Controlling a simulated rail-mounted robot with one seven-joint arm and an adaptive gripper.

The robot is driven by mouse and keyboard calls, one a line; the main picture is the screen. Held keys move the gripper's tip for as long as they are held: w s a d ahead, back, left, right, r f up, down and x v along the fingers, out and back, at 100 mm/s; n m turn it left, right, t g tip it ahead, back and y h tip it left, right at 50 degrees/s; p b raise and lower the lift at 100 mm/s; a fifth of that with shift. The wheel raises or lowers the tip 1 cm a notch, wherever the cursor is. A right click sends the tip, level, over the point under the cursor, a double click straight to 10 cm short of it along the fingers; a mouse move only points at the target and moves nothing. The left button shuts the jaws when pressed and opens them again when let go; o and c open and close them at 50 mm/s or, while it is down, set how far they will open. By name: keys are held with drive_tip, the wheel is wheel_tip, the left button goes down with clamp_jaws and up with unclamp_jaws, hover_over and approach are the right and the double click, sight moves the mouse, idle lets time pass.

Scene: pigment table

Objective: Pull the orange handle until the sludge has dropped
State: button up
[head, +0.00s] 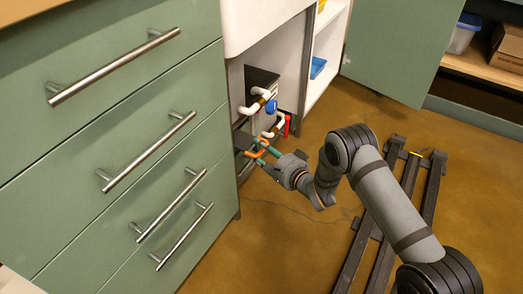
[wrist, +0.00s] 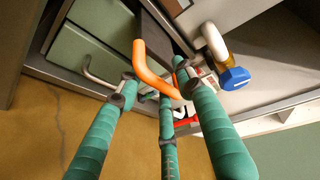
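The orange handle (head: 256,153) is low in the open cabinet bay, beside the green drawers. In the wrist view the handle (wrist: 152,72) is a bent bar between my fingertips. My gripper (head: 262,154) has teal fingers and reaches in at the handle. In the wrist view my gripper (wrist: 157,78) has its fingers spread around the handle, with a gap on the left side. I cannot tell whether any finger touches the bar. A dark box-like part (wrist: 160,35) is just behind the handle. No sludge can be made out.
White pipes with a blue valve knob (head: 271,106) are above the handle, and a red handle (head: 287,126) is to the right. Drawer pulls (head: 184,238) stick out close on the left. An open cabinet door (head: 392,48) is at the back right.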

drive_tip(key=v, duration=1.2)
drive_tip(key=shift+w, duration=0.15)
